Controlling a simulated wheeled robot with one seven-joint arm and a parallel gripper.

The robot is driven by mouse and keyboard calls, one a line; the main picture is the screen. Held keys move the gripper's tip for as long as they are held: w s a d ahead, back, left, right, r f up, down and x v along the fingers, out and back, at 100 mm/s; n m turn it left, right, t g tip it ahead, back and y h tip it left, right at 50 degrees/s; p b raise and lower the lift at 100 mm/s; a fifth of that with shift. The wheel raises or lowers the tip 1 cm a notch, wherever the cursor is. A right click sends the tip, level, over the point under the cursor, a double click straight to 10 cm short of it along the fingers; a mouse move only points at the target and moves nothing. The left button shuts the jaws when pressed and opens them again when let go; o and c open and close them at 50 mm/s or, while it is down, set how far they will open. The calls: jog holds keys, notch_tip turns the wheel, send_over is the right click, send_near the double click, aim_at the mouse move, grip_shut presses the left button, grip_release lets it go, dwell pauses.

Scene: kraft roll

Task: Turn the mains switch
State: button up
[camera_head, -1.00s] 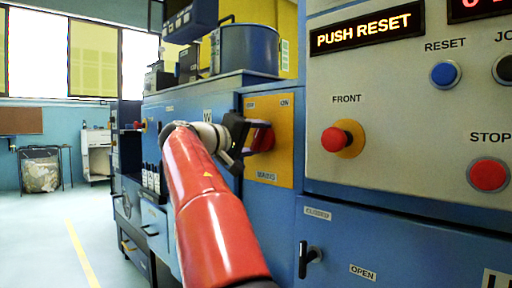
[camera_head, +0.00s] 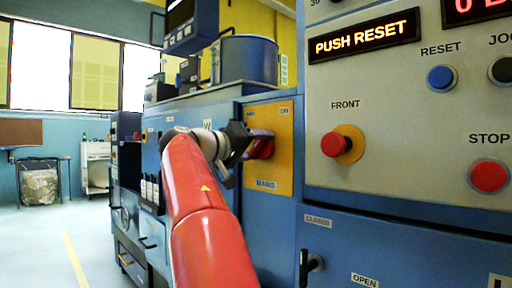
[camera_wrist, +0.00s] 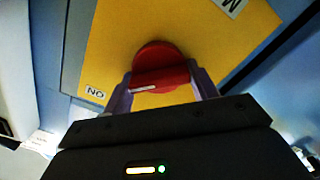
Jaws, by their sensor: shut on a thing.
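The mains switch (camera_head: 264,146) is a red rotary knob on a yellow plate (camera_head: 284,168) marked OFF, ON and MAINS, set in the blue machine front. In the wrist view the red knob (camera_wrist: 158,68) stands between my two fingers, its raised grip bar with a pale line lying nearly level across the picture. My gripper (camera_wrist: 160,84) is shut on this bar. In the head view my gripper (camera_head: 246,145) reaches the knob from the left and covers part of it. The ON label (camera_wrist: 95,92) shows left of the knob in the wrist view.
Right of the plate is a grey panel with a red FRONT button (camera_head: 335,144), a blue RESET button (camera_head: 441,77) and a red STOP button (camera_head: 489,175). Its display (camera_head: 364,36) reads PUSH RESET. A black handle (camera_head: 310,265) sits below. Open floor lies at left.

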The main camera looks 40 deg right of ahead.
jog(key=o, duration=1)
jog(key=a, duration=0.8)
jog(key=shift+s, duration=0.3)
jog(key=shift+d+f, duration=0.1)
